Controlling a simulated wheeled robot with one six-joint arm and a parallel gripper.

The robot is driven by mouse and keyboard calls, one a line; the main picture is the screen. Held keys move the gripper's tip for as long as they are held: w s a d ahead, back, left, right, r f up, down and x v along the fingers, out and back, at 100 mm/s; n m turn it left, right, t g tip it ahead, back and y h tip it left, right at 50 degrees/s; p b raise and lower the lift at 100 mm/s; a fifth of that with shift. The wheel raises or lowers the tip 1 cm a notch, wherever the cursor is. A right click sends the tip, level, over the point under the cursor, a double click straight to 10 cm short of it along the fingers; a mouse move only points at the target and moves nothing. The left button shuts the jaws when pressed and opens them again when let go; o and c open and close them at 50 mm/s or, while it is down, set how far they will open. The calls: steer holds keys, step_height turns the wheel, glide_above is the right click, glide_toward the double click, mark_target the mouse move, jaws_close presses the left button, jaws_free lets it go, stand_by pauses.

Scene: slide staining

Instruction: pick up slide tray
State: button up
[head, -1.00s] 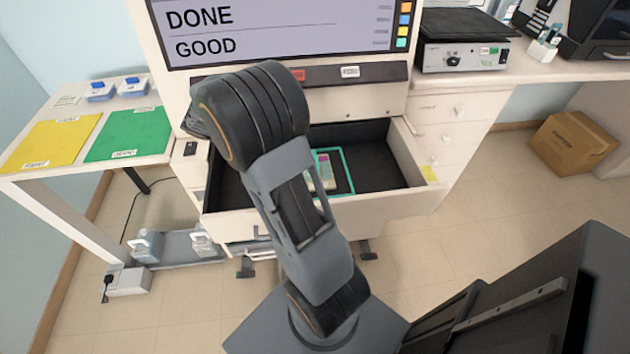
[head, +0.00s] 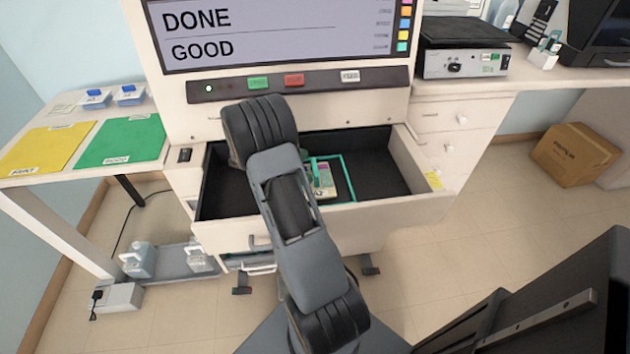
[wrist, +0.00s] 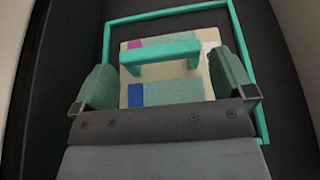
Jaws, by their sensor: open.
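The slide tray (head: 330,188) lies in the open drawer, inside a teal outline. In the wrist view the slide tray (wrist: 215,64) is cream with a pink patch, a blue patch and pale green areas, and a teal bar handle (wrist: 160,57) stands across it. My gripper (wrist: 170,85) is open, with one green finger at each side of the tray's near part. The handle lies just beyond and between the fingers, and nothing is held. In the head view my arm hides the gripper and part of the tray.
The drawer (head: 378,172) has a dark floor and pale walls around the tray. A machine with a screen (head: 290,35) reading DONE and GOOD stands behind it. A side table (head: 75,113) with yellow (head: 45,147) and green (head: 122,143) mats is at the left.

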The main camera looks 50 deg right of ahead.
mark_target(314, 167)
steer(key=shift+r+b+x, duration=0.15)
steer(key=shift+b+x, duration=0.05)
steer(key=shift+x, duration=1.3)
steer(key=shift+r+b+x, duration=0.1)
steer(key=shift+b+x, duration=0.1)
steer(key=shift+x, duration=1.25)
steer(key=shift+d, duration=0.1)
steer(key=shift+c, duration=0.2)
steer(key=c, duration=0.6)
